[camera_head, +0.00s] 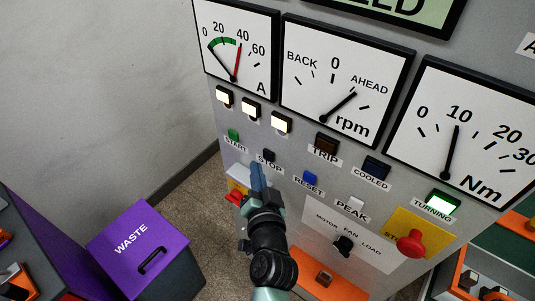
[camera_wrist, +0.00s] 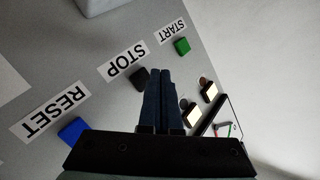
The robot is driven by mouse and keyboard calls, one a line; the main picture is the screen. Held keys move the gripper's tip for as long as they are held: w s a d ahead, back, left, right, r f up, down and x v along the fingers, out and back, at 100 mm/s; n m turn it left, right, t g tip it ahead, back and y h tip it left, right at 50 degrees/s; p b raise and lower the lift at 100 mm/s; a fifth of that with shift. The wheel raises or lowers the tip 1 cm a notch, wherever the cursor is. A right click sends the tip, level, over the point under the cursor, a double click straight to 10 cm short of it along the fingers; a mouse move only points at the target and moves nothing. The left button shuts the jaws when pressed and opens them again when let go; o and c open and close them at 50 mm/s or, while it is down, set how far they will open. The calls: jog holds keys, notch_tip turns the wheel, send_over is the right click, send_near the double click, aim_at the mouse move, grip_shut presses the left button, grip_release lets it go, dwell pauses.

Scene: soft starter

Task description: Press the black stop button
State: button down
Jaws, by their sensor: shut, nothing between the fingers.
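The black stop button (camera_head: 268,156) sits on the grey panel above its STOP label, between the green start button (camera_head: 233,135) and the blue reset button (camera_head: 310,178). My gripper (camera_head: 257,170) is shut and empty, with its blue fingers pointing at the panel just below the stop button. In the wrist view the stop button (camera_wrist: 140,77) shows beside the tips of the shut fingers (camera_wrist: 159,75), partly hidden by them. I cannot tell whether they touch it.
A red mushroom button (camera_head: 410,243) on a yellow plate and a black rotary switch (camera_head: 343,245) stick out at the lower right. Lit lamps and gauges (camera_head: 348,80) are above. A purple-lidded waste bin (camera_head: 138,243) stands at the lower left.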

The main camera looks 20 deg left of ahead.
jog(key=s, duration=0.1)
jog(key=s+a+p, duration=0.1)
jog(key=s, duration=0.1)
jog(key=shift+s+a, duration=0.15)
jog(key=shift+s, duration=0.15)
dwell(0.6)
